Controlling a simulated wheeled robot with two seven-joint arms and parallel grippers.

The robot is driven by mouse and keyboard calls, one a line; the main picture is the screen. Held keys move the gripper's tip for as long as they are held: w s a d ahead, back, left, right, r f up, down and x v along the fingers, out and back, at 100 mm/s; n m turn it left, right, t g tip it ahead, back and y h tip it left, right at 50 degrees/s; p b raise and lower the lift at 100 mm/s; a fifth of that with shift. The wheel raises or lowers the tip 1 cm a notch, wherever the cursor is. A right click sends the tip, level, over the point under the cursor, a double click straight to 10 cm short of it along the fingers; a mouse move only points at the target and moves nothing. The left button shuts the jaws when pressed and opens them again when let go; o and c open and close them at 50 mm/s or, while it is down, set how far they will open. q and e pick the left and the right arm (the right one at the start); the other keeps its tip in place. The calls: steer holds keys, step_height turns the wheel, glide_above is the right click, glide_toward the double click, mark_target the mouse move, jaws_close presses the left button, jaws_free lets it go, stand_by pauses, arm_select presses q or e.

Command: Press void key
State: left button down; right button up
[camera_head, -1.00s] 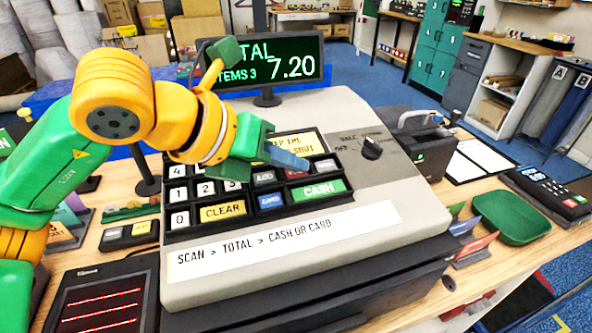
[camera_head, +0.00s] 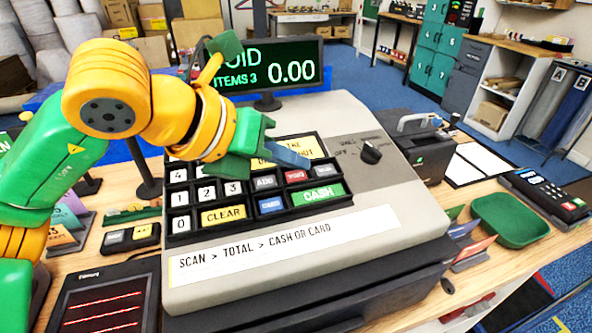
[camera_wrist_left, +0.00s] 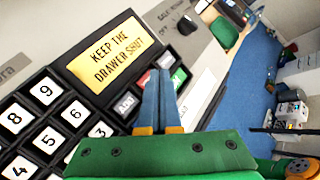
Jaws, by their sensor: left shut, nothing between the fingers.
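The cash register (camera_head: 350,115) has a keypad with a red VOID key (camera_head: 296,176), visible and uncovered in the head view. The display (camera_head: 290,72) reads "VOID", "ITEMS 3" and "0.00", with the first letter partly hidden by my arm. My left gripper (camera_head: 306,161) is shut and empty, its blue fingertips just above the top of the red key. A yellow label (camera_wrist_left: 112,52) reads "KEEP THE DRAWER SHUT". My right gripper is not in view.
The green CASH key (camera_head: 318,194), blue CARD key (camera_head: 270,205) and grey ADD key (camera_head: 264,182) lie close to the red key. A scanner (camera_head: 105,300) sits at front left, a green tray (camera_head: 512,220) at right, and a card terminal (camera_head: 545,190) beyond it.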

arm_select(q)
steer(key=r+p, duration=0.1)
steer(key=r, duration=0.1)
steer(key=s+r+p, duration=0.1)
steer(key=r+p, duration=0.1)
steer(key=r, duration=0.1)
steer(key=shift+d, duration=0.15)
steer(key=shift+f, duration=0.1)
stand_by(0.7)
